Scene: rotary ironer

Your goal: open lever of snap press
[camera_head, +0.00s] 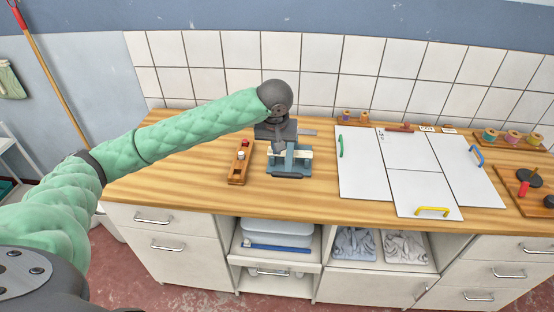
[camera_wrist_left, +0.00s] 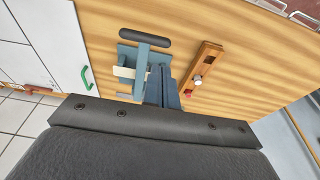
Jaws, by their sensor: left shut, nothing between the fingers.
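The snap press (camera_head: 290,160) is a small blue-grey device on the wooden counter. Its lever ends in a dark grip (camera_head: 288,175) facing the counter's front edge; the grip also shows in the left wrist view (camera_wrist_left: 145,38). A whitish strip (camera_wrist_left: 124,72) lies at the press in the wrist view. My left gripper (camera_head: 279,146) points down over the press from the wall side, and partly hides it. Its fingers (camera_wrist_left: 163,80) are shut and empty beside the press's lever arm, short of the dark grip. I cannot tell whether they touch the press. My right gripper is not in view.
A narrow wooden holder (camera_head: 238,168) stands left of the press. White panels (camera_head: 363,170) with coloured handles lie to its right. Thread spools (camera_head: 513,137) stand farther right. The tiled wall (camera_head: 350,70) bounds the back. Bare counter (camera_head: 190,190) is free at front left.

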